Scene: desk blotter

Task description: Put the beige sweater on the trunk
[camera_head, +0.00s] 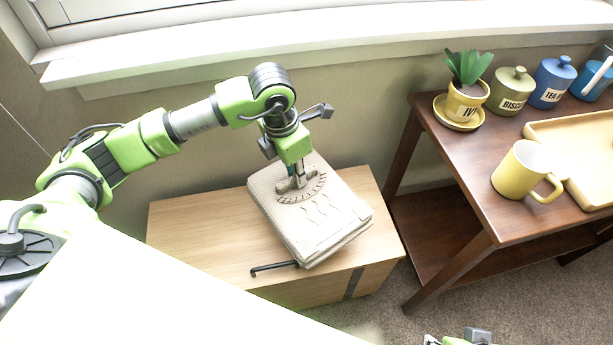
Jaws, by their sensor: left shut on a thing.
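The beige sweater (330,222) is a folded knitted block with a darker curved pattern, in the middle of the head view. It is tilted and lies over the right part of the trunk (195,235), a light wooden box with a dark strap. I cannot tell whether the sweater touches the trunk's top. My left gripper (298,180) points down and is shut on the sweater's upper face. Only a small piece of my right gripper (462,339) shows at the bottom edge; its fingers are hidden.
A dark wooden table (470,185) stands to the right, with a yellow mug (517,167), a wooden tray (548,128), a potted plant (466,98) and several canisters. A window sill (200,62) runs along the back. The trunk's left top is bare.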

